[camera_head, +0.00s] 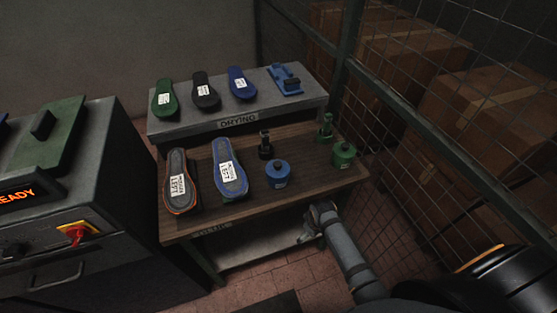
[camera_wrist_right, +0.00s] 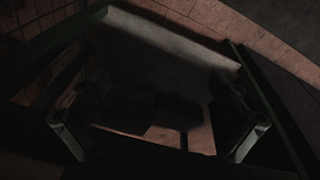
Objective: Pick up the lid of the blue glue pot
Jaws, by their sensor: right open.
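The blue glue pot (camera_head: 278,177) stands upright on the brown wooden table, near its front edge. Its blue lid (camera_head: 277,166) appears to sit on top, with a small dark knob in the middle. My right gripper (camera_head: 308,235) is low in front of the table, below the tabletop edge and below and to the right of the blue pot, apart from it. In the right wrist view the gripper (camera_wrist_right: 160,140) shows its two fingers wide apart with nothing between them; the pot does not show there. My left gripper is not in view.
A green pot (camera_head: 343,154) stands right of the blue one. A black item (camera_head: 265,149) and a green item (camera_head: 325,131) stand behind them. Two soles (camera_head: 230,180) lie to the left. Behind is the grey drying shelf (camera_head: 302,100). A wire mesh fence (camera_head: 410,130) bounds the right side.

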